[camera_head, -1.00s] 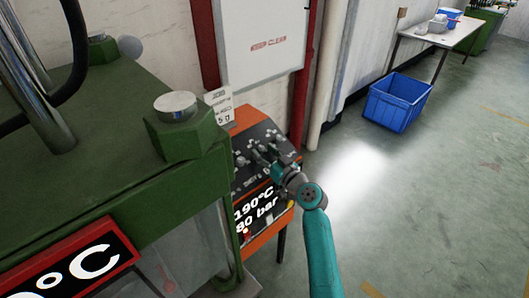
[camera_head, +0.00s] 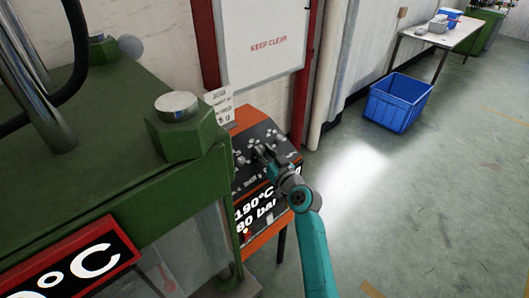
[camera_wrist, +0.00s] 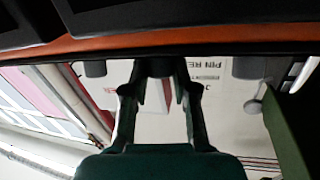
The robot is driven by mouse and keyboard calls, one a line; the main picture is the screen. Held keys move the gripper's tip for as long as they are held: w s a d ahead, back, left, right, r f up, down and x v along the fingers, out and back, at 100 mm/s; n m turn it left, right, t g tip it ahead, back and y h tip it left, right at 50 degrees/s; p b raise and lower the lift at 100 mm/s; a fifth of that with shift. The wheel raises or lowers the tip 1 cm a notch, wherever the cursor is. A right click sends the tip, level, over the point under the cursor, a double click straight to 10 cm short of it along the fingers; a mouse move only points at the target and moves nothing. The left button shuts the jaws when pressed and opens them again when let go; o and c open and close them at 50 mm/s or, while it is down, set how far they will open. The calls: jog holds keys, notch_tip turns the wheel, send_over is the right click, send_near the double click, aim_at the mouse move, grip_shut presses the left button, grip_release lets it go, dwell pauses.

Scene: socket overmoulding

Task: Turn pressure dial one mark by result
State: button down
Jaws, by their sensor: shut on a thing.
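The control panel (camera_head: 248,142) is a sloped dark face with several knobs, in an orange box beside the green press. Its display (camera_head: 254,207) reads 190°C and 80 bar. My gripper (camera_head: 262,153) is at the knobs in the head view. In the wrist view my gripper (camera_wrist: 160,92) has its two fingers on either side of a dark round knob (camera_wrist: 160,66) and is shut on it. The knob's pointer and marks are hidden or too small to read, so I cannot tell its setting or confirm its label.
Other knobs flank the held one in the wrist view, one to the left (camera_wrist: 95,68) and one to the right (camera_wrist: 245,67). The green press (camera_head: 110,135) stands close on the left. A blue crate (camera_head: 397,103) lies on the floor; open floor is at right.

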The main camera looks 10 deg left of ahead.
jog(key=shift+s+a+f+m+t+h, duration=0.1)
jog(key=shift+m+t+h, duration=0.6)
jog(key=shift+m+h, duration=0.55)
jog(key=c, duration=0.9)
grip_release()
jog(key=v, duration=1.2)
